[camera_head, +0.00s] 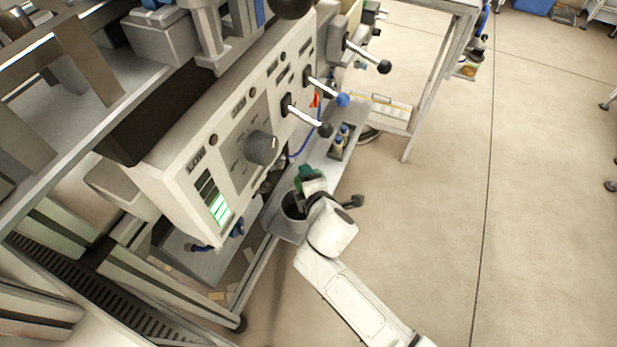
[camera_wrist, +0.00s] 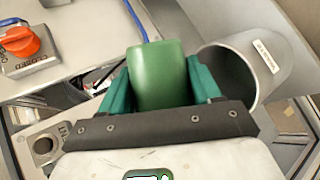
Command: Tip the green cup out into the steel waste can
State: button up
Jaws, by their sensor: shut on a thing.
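The green cup (camera_wrist: 155,72) is between the two teal fingers of my gripper (camera_wrist: 158,88) in the wrist view, and the gripper is shut on it. The cup's mouth and contents do not show, so I cannot tell how far it is tilted. The steel waste can (camera_wrist: 262,62) is just right of the cup in the wrist view, its dark opening facing the gripper side. In the head view the waste can (camera_head: 289,222) stands on the low shelf, partly behind my wrist. My gripper (camera_head: 306,178) is beyond and above the can's rim there.
A pale control panel (camera_head: 232,130) with levers and a knob rises left of the can. Small bottles stand in a tray (camera_head: 338,146) farther along the shelf. An orange knob (camera_wrist: 25,45) on a metal block is left in the wrist view. The floor right is clear.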

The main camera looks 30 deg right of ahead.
jog(key=shift+r+m+g+y+p, duration=0.2)
jog(key=shift+r+m+y+p, duration=0.45)
jog(key=shift+p, duration=2.2)
jog(key=shift+r+m+g+y+p, duration=0.2)
jog(key=shift+m+y+p, duration=0.7)
jog(key=shift+p, duration=1.95)
jog(key=shift+d+r+y+p, duration=0.1)
jog(key=shift+r+y+p, duration=0.1)
jog(key=shift+y+p, duration=0.6)
jog(key=shift+f+m+b, duration=0.25)
jog(key=shift+m+b, duration=0.1)
jog(key=shift+r+y, duration=0.1)
jog(key=shift+y, duration=0.25)
jog(key=shift+m+b, duration=0.3)
jog(key=shift+b, duration=0.25)
jog(key=m+y+b, duration=0.1)
jog(key=y+b, duration=0.1)
jog(key=b, duration=0.1)
jog(key=r+m+y+b, duration=0.1)
jog(key=m+y+b, duration=0.1)
jog(key=y+b, duration=0.1)
jog(key=shift+r+m, duration=0.2)
jog(key=shift+m, duration=0.1)
jog(key=shift+r+y, duration=0.3)
